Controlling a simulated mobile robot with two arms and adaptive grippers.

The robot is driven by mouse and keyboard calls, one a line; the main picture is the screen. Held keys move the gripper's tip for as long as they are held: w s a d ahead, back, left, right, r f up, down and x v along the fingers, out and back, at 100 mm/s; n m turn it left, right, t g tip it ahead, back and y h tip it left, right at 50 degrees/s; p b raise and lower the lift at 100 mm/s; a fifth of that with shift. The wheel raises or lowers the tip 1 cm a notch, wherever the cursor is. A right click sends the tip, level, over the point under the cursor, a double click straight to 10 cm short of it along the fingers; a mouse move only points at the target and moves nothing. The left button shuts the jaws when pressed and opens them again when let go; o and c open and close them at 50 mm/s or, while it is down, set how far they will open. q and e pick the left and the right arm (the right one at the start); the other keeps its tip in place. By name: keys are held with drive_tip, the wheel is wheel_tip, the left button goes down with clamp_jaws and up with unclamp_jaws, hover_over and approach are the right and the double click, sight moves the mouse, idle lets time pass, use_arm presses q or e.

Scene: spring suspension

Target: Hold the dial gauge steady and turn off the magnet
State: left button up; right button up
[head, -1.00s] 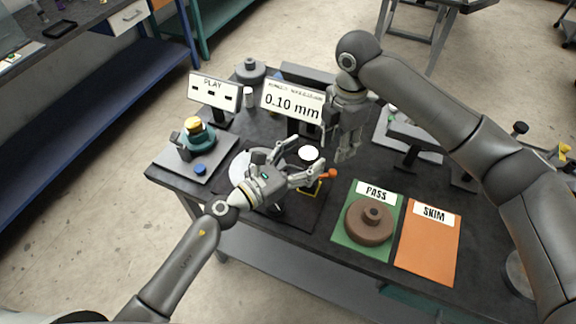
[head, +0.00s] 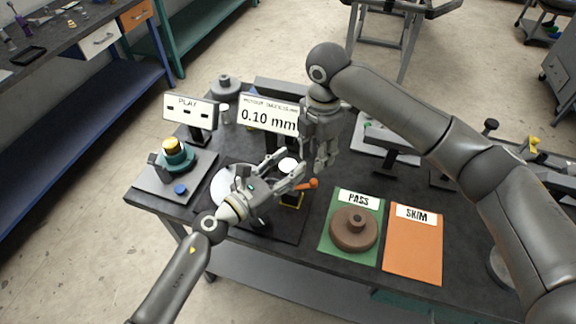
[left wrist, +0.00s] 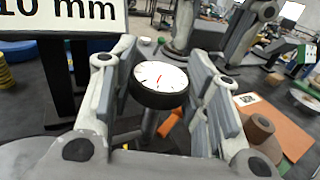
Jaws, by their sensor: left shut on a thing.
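The dial gauge (head: 288,166) has a round white face and stands over the dark plate. In the left wrist view its dial (left wrist: 160,78) lies face up between the two finger pads. My left gripper (head: 283,171) is shut on the gauge. Below it is the magnet base (head: 291,201) with a yellow edge, and an orange lever (head: 308,184) sticks out to the right. The lever shows partly in the left wrist view (left wrist: 170,122), behind the fingers. My right gripper (head: 321,168) points down just above and right of the lever, apart from it; its finger gap is unclear.
A 0.10 mm display (head: 268,115) stands behind the gauge. A brown disc (head: 353,230) lies on the green PASS mat (head: 330,245), beside the orange SKIM mat (head: 414,250). A teal fixture (head: 178,160) and PLAY sign (head: 190,107) are at the left.

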drive_tip(key=shift+w+r+m, duration=0.1)
drive_tip(key=shift+w+m, duration=0.15)
drive_tip(key=shift+m, duration=0.25)
drive_tip(key=c, duration=0.4)
drive_tip(key=shift+w+d+m, duration=0.2)
drive_tip(key=shift+w+m, duration=0.15)
drive_tip(key=shift+m, duration=0.35)
clamp_jaws()
drive_tip(key=w+d+m+g, duration=0.1)
drive_tip(key=w+m, duration=0.3)
drive_tip(key=m, duration=1)
drive_tip(key=w+d+m+g+y, duration=0.1)
drive_tip(key=w+d+m, duration=0.3)
drive_tip(key=m, duration=1.1)
drive_tip(key=shift+d+y, duration=0.25)
drive_tip(key=shift+y, duration=0.05)
drive_tip(key=shift+r, duration=0.1)
